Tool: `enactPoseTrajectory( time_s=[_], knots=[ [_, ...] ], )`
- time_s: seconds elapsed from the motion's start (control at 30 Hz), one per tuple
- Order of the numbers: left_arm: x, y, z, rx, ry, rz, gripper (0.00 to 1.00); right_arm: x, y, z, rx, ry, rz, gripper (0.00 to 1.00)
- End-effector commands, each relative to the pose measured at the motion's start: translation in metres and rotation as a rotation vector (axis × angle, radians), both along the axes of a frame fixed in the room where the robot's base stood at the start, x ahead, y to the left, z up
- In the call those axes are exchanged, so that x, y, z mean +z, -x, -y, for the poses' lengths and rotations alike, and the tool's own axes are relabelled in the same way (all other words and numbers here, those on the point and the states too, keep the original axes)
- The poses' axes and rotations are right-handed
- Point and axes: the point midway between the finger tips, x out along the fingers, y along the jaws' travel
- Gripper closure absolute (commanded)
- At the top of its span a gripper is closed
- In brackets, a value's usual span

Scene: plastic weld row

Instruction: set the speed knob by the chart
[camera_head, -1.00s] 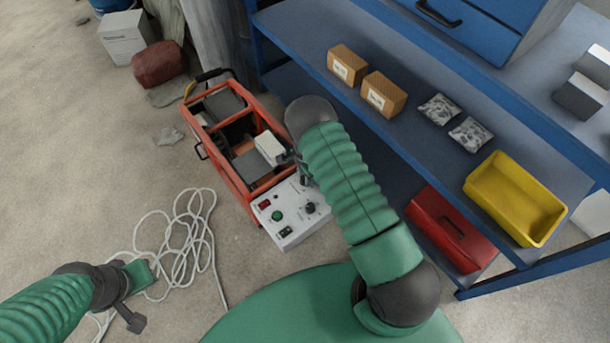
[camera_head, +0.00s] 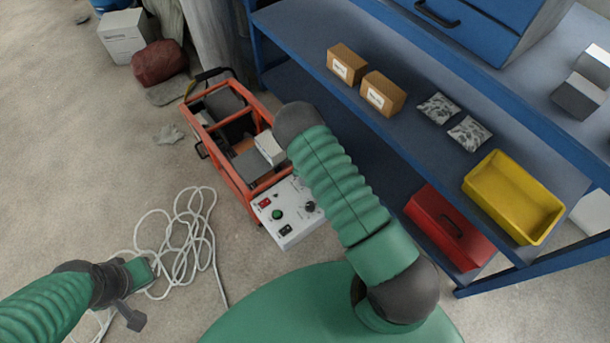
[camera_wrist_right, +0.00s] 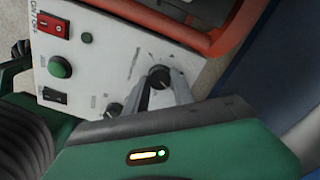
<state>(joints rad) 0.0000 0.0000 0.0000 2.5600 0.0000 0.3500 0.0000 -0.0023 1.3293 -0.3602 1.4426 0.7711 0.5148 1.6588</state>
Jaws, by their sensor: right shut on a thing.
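The control panel (camera_head: 290,238) is the pale face on the near end of an orange-framed machine (camera_head: 232,178). It carries a red switch, a green button (camera_wrist_right: 60,67), a second switch and dark knobs. In the right wrist view my right gripper (camera_wrist_right: 162,88) has its fingers closed on the larger knob (camera_wrist_right: 158,74), which has dial marks around it. A smaller knob (camera_wrist_right: 113,110) is beside it, to the lower left. In the head view my right forearm hides the right gripper. My left gripper (camera_head: 138,285) hangs over the floor, away from the panel; its fingers are not clear. No chart is readable.
A blue shelf (camera_head: 300,45) to the right holds brown boxes, two patterned packets and a yellow bin (camera_head: 512,198). A red toolbox (camera_head: 448,228) is on the lower level. White rope (camera_head: 180,240) lies coiled on the floor near my left gripper.

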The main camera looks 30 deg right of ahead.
Motion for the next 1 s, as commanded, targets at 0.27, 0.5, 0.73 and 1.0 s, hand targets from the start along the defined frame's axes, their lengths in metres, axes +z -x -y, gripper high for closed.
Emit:
enactPoseTrajectory(
  time_s=[0.27,0.5,0.73,1.0],
  knots=[
    [0.0007,0.0,0.0,0.0,0.0,0.0,1.0,0.0038,-0.0057,0.0024,-0.089,0.007,0.014,1.0],
    [0.0008,0.0,0.0,0.0,0.0,0.0,1.0,0.0038,-0.0059,0.0024,-0.106,0.007,0.015,1.0],
    [0.0008,0.0,0.0,0.0,0.0,0.0,1.0,0.0039,-0.006,0.0025,-0.105,0.007,0.016,1.0],
    [0.0006,0.0,0.0,0.0,0.0,0.0,1.0,0.002,-0.0033,0.0013,-0.105,0.004,0.008,0.49]
  ],
)
